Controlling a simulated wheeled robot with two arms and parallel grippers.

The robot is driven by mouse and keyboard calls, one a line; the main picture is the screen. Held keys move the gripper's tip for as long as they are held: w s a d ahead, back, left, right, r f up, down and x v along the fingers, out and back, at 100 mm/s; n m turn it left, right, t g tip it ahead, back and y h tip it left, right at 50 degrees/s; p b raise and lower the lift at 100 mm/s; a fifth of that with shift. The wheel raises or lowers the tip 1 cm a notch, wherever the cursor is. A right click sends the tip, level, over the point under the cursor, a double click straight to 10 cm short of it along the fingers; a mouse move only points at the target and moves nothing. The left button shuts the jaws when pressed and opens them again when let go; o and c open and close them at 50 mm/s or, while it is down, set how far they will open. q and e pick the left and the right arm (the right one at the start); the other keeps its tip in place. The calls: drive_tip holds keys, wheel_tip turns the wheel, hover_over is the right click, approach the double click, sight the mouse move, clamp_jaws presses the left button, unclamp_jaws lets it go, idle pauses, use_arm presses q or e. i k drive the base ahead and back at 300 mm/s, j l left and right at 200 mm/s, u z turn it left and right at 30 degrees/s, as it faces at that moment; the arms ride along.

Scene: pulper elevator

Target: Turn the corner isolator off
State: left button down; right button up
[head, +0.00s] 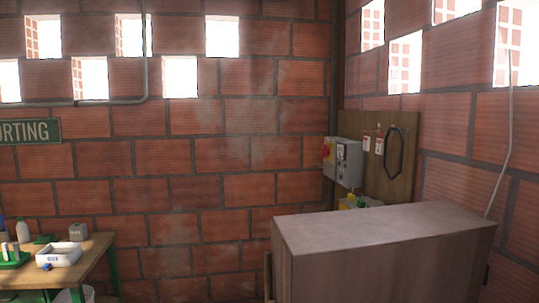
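A grey electrical box (350,166) is mounted near the room corner, at the left edge of a wooden board. A red and yellow rotary handle (327,151), which looks like the corner isolator, is on the box's left-hand side. Its exact position is too small to tell. The box's front carries a pale panel with dark round details. Neither of my grippers is in the head view.
A large brown box-shaped cabinet (385,238) stands in front of the corner, below the grey box. Tags and a black loop (394,152) hang on the wooden board (408,178). A wooden table (88,258) with small containers is at the lower left.

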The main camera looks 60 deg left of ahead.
sight(326, 152)
drive_tip(key=u, duration=1.5)
drive_tip(key=i+j, duration=0.1)
drive_tip(key=j, duration=0.6)
drive_tip(key=i+j, duration=0.35)
drive_tip(key=j, duration=0.2)
drive_tip(key=i+j, duration=0.35)
drive_tip(key=j, duration=0.15)
drive_tip(key=i+j, duration=0.4)
drive_tip(key=j, duration=0.15)
drive_tip(key=i+j, duration=0.35)
drive_tip(key=j, duration=0.2)
